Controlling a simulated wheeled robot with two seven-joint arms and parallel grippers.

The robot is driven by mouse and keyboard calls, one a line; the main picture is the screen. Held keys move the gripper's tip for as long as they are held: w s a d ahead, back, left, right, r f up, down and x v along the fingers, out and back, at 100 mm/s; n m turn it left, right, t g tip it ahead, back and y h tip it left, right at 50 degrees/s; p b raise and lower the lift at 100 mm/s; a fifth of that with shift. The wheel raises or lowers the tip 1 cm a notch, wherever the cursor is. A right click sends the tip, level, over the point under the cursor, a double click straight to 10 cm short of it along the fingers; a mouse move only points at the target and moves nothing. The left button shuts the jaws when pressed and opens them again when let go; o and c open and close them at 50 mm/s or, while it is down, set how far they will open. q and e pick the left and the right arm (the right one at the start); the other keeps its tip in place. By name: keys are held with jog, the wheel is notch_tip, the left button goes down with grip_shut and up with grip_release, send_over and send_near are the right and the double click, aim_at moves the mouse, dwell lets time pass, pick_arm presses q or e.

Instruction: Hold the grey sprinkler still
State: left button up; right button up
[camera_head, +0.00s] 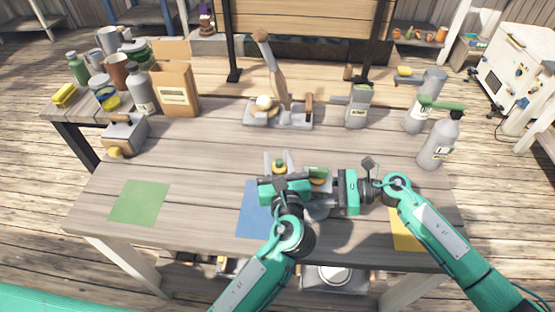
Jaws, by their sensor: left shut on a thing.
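The grey sprinkler (318,183) is a small grey item with a green patch on top, above the front middle of the table (200,170). It is largely hidden between my two grippers. My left gripper (287,184) comes up from below and is shut on it from the left side. Its fingers are partly hidden by its own body. My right gripper (337,190) reaches in from the right, with its fingers close to the sprinkler. Whether they are closed or touching it cannot be told.
A blue mat (254,222) lies under my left gripper, a green mat (140,202) to the left, and a yellow mat (404,236) under my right arm. Grey bottles (438,143) stand on the right. A cardboard box (177,91) stands at the back left. The table's left middle is clear.

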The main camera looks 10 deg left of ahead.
pick_arm(q)
jog(key=shift+f, duration=0.85)
pick_arm(e)
jog(key=shift+f, duration=0.2)
dwell(1.6)
pick_arm(q)
jog(key=o, duration=1.1)
jog(key=shift+s, duration=0.1)
jog(key=shift+v, duration=2.9)
jog(key=v, duration=1.2)
jog(key=shift+s+d, duration=0.1)
